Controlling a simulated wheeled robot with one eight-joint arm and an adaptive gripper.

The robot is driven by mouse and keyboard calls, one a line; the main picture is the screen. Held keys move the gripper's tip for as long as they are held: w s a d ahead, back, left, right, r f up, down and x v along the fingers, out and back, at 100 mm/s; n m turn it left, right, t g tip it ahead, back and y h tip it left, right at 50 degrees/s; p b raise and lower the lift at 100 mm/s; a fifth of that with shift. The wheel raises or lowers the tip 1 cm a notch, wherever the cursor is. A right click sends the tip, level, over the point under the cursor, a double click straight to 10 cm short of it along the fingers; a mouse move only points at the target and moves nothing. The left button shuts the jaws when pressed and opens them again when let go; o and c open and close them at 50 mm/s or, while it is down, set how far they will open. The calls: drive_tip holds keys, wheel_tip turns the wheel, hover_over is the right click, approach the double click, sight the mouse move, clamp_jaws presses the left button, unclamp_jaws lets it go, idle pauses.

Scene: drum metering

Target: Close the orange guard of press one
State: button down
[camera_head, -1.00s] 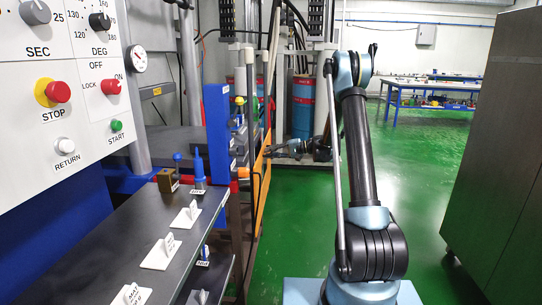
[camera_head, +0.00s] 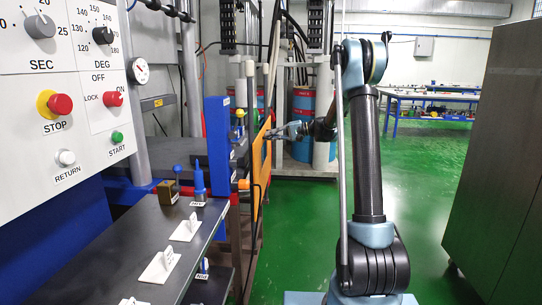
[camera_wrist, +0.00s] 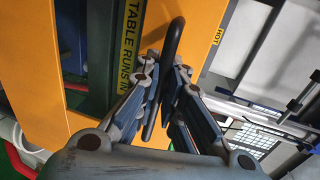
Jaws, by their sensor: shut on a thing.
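The orange guard (camera_head: 257,172) stands upright as a narrow panel near the middle of the head view, at the side of the blue press frame (camera_head: 217,145). The wrist view shows its orange face (camera_wrist: 203,28) close up, with a black bar handle (camera_wrist: 173,45) on it. My gripper (camera_head: 274,136) is at the guard's right side in the head view. In the wrist view my gripper (camera_wrist: 160,110) has its fingers closed around the handle.
A control panel (camera_head: 70,90) and a dark shelf (camera_head: 135,245) with white labels fill the left. A grey cabinet (camera_head: 500,160) stands at the right. Green floor (camera_head: 430,190) is clear between. Red and blue drums (camera_head: 302,120) stand behind my arm.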

wheel_tip(320, 180, up, 23)
drive_tip(key=shift+w, duration=0.1)
drive_tip(key=c, duration=2)
unclamp_jaws()
drive_tip(key=shift+d, duration=0.1)
drive_tip(key=shift+f, duration=0.1)
drive_tip(key=v, duration=1.2)
drive_tip(key=shift+f, duration=0.1)
